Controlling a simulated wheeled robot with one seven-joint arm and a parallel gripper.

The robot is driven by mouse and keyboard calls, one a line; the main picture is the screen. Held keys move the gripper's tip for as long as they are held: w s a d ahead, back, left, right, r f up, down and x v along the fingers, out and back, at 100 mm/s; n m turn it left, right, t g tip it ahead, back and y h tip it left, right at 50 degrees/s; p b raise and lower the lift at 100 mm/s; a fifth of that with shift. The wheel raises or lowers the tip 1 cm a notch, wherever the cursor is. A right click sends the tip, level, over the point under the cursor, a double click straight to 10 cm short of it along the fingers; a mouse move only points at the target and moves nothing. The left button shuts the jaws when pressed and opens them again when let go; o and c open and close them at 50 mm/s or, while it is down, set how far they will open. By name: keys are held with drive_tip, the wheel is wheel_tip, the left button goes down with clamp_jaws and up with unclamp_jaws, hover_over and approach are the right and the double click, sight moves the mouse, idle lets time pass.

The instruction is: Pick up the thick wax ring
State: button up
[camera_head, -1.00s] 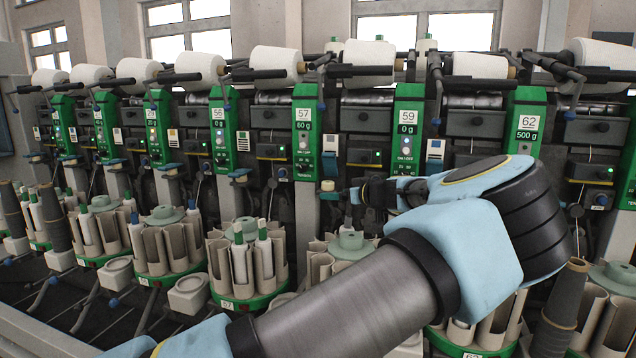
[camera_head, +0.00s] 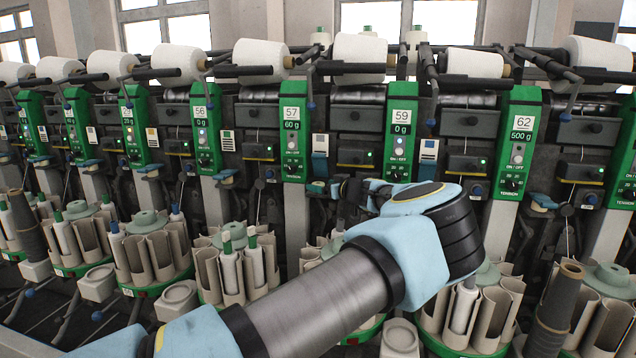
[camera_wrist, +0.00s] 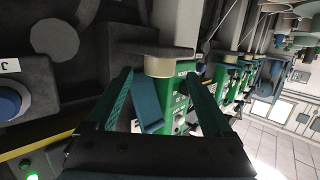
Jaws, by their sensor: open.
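In the wrist view a cream, short cylindrical ring (camera_wrist: 160,66), which looks like the thick wax ring, sits against a flat grey holder (camera_wrist: 142,49). My gripper (camera_wrist: 158,75) is open, one finger on each side of the ring in the picture. A gap shows between each finger and the ring, and nothing is held. I cannot tell whether the fingertips reach as far as the ring. In the head view my gripper (camera_head: 337,190) is small and partly hidden by my arm, between panels 57 and 59. I cannot make out the ring there.
Green panels 57 (camera_head: 291,140) and 59 (camera_head: 401,135) flank the gripper. White yarn cones (camera_head: 359,55) line the top, and bobbin magazines (camera_head: 235,268) stand below. In the wrist view a blue knob (camera_wrist: 12,102) is at the left and a green panel (camera_wrist: 165,105) lies behind the fingers.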

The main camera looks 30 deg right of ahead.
drive_tip(key=shift+w+f, duration=0.2)
drive_tip(key=shift+w, duration=0.75)
clamp_jaws()
